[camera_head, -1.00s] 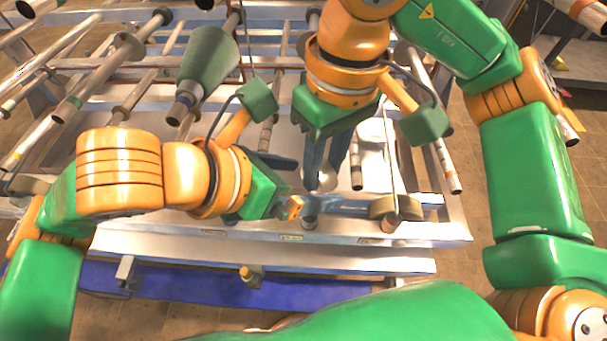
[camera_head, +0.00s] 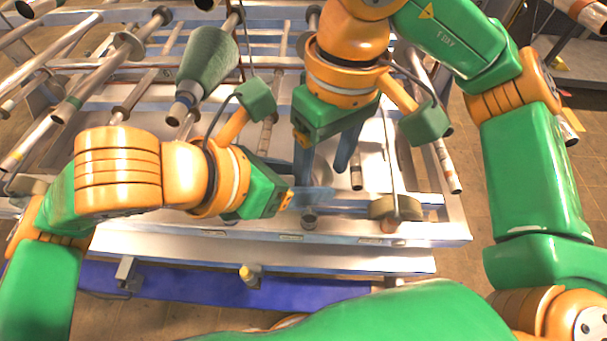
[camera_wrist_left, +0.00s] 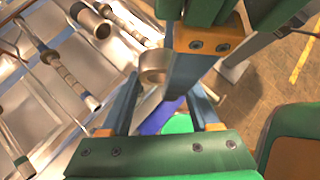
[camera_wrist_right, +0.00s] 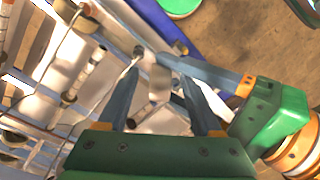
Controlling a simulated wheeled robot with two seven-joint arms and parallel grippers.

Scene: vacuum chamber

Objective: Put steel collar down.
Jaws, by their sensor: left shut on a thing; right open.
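The steel collar shows in the left wrist view as a short ring (camera_wrist_left: 154,76) between my left fingertips, partly covered by a finger of my right gripper. My left gripper (camera_head: 322,196) is shut on it, low over the front of the metal frame; its fingers also show in the left wrist view (camera_wrist_left: 164,86). My right gripper (camera_head: 325,172) points down from above with its fingers spread, one on each side of the collar's place. In the right wrist view the open fingers (camera_wrist_right: 150,78) have a left finger crossing near them. The collar is hard to make out in the head view.
A thick khaki disc (camera_head: 396,207) stands on the bench's front right, and a short peg (camera_head: 309,219) stands below my left fingers. A dark green cone (camera_head: 208,62) and several steel tubes lie behind. A blue strip (camera_head: 190,292) runs along the front.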

